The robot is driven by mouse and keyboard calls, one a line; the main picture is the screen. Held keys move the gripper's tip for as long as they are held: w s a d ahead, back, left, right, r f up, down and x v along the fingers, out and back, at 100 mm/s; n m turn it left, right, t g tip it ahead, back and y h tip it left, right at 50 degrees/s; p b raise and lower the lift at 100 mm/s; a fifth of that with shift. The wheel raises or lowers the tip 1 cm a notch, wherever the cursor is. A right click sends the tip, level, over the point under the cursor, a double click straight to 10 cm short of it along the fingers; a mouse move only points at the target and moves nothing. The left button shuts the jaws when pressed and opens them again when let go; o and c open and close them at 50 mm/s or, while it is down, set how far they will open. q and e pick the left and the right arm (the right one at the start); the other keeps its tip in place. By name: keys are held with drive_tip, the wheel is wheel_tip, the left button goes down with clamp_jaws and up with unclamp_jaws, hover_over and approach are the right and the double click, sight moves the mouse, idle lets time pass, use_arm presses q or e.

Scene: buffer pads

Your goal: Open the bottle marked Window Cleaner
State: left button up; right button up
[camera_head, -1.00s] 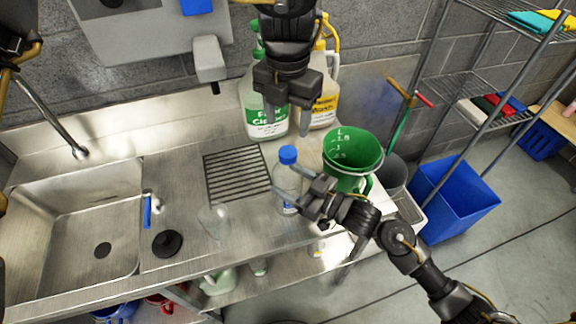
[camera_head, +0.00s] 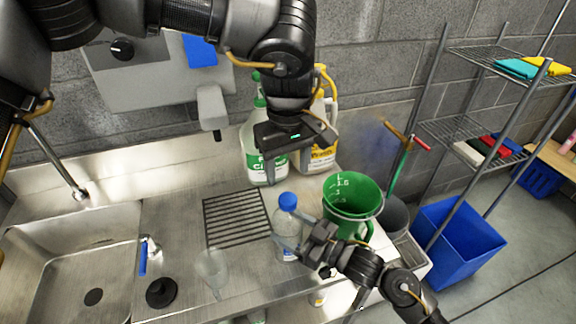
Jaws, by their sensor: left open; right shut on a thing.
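My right gripper (camera_head: 288,241) comes from the lower right and is shut on the bottle's body. My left gripper (camera_head: 288,170) is above and slightly behind the cap, fingers pointing down, open and empty. It does not appear to touch the cap.
A green measuring bucket (camera_head: 352,192) stands close right of the bottle. A green-labelled jug (camera_head: 258,150) and a yellow-handled jug (camera_head: 323,158) stand behind, near my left gripper. A clear glass (camera_head: 212,270) and black plug (camera_head: 161,293) are at left.

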sight(288, 199)
use_arm(q)
drive_tip(key=shift+m, duration=1.1)
drive_tip(key=shift+f, duration=0.1)
drive_tip(key=shift+f, duration=3.9)
drive_tip(key=shift+c, duration=0.4)
drive_tip(key=c, duration=0.9)
